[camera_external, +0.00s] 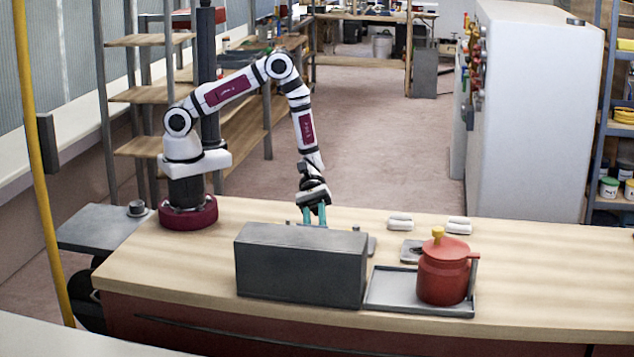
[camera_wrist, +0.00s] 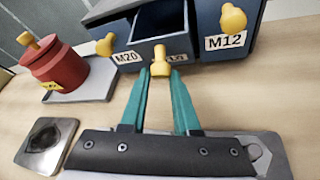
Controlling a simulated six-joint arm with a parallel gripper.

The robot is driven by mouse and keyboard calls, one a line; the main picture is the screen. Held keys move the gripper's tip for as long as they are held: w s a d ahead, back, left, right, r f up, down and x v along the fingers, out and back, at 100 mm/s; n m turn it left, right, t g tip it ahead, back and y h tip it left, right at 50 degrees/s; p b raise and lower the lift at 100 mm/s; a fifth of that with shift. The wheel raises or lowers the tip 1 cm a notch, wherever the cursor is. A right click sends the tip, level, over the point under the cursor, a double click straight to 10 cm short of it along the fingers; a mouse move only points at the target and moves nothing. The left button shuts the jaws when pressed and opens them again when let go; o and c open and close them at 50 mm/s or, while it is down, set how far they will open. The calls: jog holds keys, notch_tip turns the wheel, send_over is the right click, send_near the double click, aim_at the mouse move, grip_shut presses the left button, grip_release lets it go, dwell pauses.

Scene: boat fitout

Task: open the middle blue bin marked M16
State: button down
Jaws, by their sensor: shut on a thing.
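The bin cabinet shows as a dark grey box (camera_external: 300,265) from behind in the external view, hiding its bin fronts. In the wrist view, the middle bin (camera_wrist: 165,30) stands pulled out, with its hollow inside showing. Its label is partly covered by my fingers. My gripper (camera_wrist: 162,72) has its teal fingers shut on the yellow knob (camera_wrist: 160,60) of this middle bin. The left bin is marked M20 (camera_wrist: 125,57), and the right bin is marked M12 (camera_wrist: 226,42); both have yellow knobs. In the external view my gripper (camera_external: 313,214) is behind the cabinet.
A red lidded pot (camera_external: 443,275) stands on a grey tray (camera_external: 385,290) beside the cabinet. A square metal plate with a dark oval (camera_wrist: 47,142) lies near it. Two small white pieces (camera_external: 400,222) lie farther back. The bench's right side is clear.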

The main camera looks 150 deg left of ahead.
jog(key=shift+s+d+f+h, duration=0.25)
jog(key=shift+s+f+h, duration=0.1)
jog(key=shift+f, duration=0.25)
jog(key=c, duration=0.7)
grip_release()
jog(key=shift+o, duration=0.2)
jog(key=shift+a+r, duration=0.1)
jog(key=shift+a, duration=0.15)
jog(key=shift+s+a+r, duration=0.15)
jog(key=shift+s+a, duration=0.05)
jog(key=v, duration=1.5)
jog(key=shift+d+r, duration=0.2)
jog(key=shift+d, duration=0.05)
